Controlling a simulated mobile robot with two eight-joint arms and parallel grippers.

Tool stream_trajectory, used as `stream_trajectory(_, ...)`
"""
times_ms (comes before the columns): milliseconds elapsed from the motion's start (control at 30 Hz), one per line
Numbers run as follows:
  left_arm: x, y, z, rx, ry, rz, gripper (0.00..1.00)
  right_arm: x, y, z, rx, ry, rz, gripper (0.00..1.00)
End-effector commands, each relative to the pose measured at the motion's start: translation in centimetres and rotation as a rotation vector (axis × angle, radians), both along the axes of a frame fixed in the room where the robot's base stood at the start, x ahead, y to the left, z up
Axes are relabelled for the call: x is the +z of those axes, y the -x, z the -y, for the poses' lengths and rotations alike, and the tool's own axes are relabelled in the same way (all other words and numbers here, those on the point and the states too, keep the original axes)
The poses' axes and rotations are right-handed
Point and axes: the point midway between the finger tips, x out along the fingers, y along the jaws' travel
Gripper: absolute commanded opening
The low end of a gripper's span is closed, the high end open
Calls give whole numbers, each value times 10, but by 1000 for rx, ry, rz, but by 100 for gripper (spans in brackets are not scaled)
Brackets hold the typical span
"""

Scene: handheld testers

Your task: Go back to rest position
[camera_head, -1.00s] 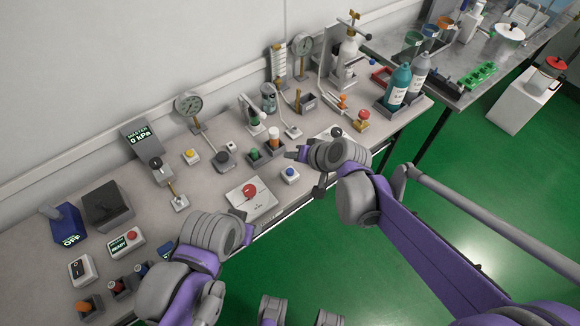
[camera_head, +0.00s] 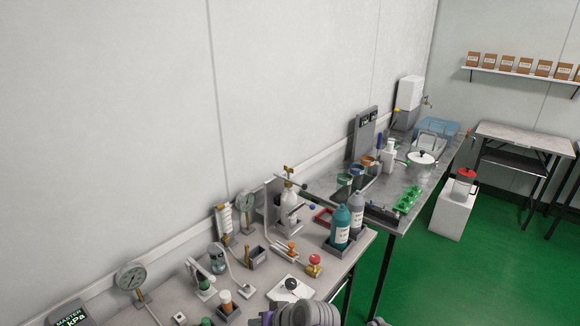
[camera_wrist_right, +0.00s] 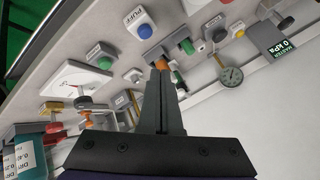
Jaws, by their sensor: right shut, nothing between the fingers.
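My right gripper (camera_wrist_right: 160,68) is shut and empty in the right wrist view, its dark fingers together over the bench with testers behind them. In the head view only the grey ribbed end of my right arm shows at the bottom edge, in front of the bench. My left gripper is not in the head view.
The near bench carries a dial gauge (camera_head: 131,277), a teal bottle (camera_head: 340,228), a grey bottle (camera_head: 356,212) and a white plate with a black knob (camera_head: 291,286). A blue PUFF button (camera_wrist_right: 145,30) shows in the wrist view. Green floor (camera_head: 415,275) is open at right.

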Motion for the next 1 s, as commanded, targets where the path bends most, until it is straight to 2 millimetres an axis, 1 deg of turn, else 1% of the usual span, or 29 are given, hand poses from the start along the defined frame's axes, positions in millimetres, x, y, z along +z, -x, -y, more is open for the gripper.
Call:
stream_trajectory(33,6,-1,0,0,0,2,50,10,8,21,-19,27,2,0)
stream_trajectory(67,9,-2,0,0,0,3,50,15,14,34,-31,49,3,0)
stream_trajectory(100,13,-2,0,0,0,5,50,21,23,54,-49,80,3,0)
stream_trajectory(167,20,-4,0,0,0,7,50,30,39,86,-81,131,1,0)
stream_trajectory(200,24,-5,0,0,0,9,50,35,51,106,-102,167,0,0)
stream_trajectory(267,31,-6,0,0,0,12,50,40,70,136,-134,220,-3,0)
stream_trajectory(300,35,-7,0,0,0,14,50,43,83,154,-156,254,-6,0)
stream_trajectory(400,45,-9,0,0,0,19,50,47,117,197,-210,340,-15,0)
stream_trajectory(500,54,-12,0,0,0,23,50,46,147,230,-259,412,-28,0)
stream_trajectory(600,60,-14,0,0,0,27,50,43,169,253,-295,467,-37,0)
stream_trajectory(700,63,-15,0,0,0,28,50,41,183,266,-317,498,-45,0)
stream_trajectory(800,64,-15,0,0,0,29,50,39,188,271,-327,514,-48,0)
stream_trajectory(1000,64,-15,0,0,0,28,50,38,189,272,-328,516,-49,0)
